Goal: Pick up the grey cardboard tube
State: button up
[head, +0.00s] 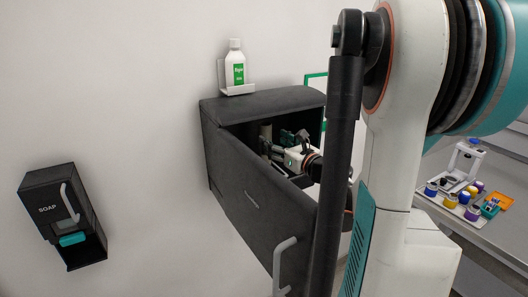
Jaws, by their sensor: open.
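My gripper (276,146) reaches into a dark grey wall-mounted box with its front swung or pulled open (245,190). Its white wrist body and dark fingers show in the opening. The jaws are open. A small grey-beige upright shape (265,132) stands inside the box, just left of the fingers, and looks like the grey cardboard tube. It is small and partly hidden by the fingers and the box wall, so I cannot tell whether it lies between the fingers or touches them.
A white bottle with a green label (235,68) stands on a small wall shelf above the box. A black soap dispenser (62,212) hangs at left. A counter at right holds a tray with several small coloured jars (462,198). My arm blocks the middle right.

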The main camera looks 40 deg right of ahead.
jog(key=w+d+f, duration=0.1)
jog(key=w, duration=0.5)
jog(key=shift+b, duration=0.45)
jog(key=c, duration=1)
